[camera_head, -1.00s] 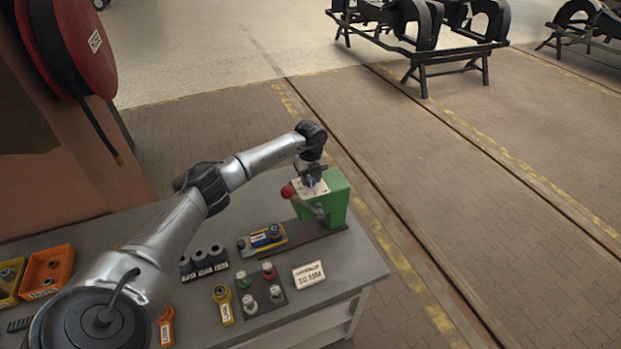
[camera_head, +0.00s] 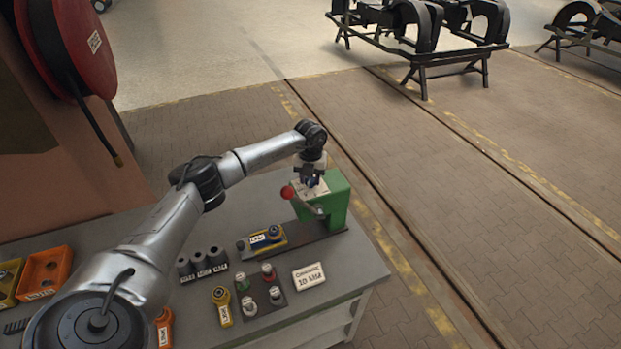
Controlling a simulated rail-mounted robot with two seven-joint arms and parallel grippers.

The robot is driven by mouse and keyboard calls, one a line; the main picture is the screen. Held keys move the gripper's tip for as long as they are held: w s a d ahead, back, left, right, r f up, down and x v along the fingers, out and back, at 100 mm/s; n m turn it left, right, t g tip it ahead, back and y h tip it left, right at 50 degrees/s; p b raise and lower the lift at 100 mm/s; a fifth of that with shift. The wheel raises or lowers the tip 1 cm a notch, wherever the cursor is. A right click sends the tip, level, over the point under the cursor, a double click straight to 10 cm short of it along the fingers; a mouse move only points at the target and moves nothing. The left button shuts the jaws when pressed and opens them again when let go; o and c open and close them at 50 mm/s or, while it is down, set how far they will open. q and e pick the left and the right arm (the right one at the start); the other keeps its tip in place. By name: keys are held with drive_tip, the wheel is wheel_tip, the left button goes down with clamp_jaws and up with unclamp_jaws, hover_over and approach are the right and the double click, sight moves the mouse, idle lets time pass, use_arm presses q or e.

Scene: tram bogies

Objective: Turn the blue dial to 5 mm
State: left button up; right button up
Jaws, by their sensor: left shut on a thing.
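A green bench device (camera_head: 337,206) with a pale top plate and a red ball knob (camera_head: 288,192) stands at the far right of the grey workbench. The blue dial (camera_head: 311,182) is on its top plate, mostly hidden under my left gripper. My left gripper (camera_head: 311,177) points down over the device and is shut on the blue dial. The dial's scale and its setting are too small to read. My right gripper is not in view.
On the workbench (camera_head: 345,275) are a yellow-and-blue tool (camera_head: 264,238), several dark cylinders (camera_head: 202,262), a dark tray (camera_head: 277,299) of small knobs, a white sign (camera_head: 309,276) and an orange bin (camera_head: 45,272). A red hose reel (camera_head: 75,45) hangs at the left.

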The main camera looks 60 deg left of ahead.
sight(311, 179)
use_arm(q)
drive_tip(key=shift+r, duration=0.1)
drive_tip(key=o, duration=0.9)
drive_tip(key=shift+r+b, duration=0.9)
drive_tip(key=shift+r, duration=5.95)
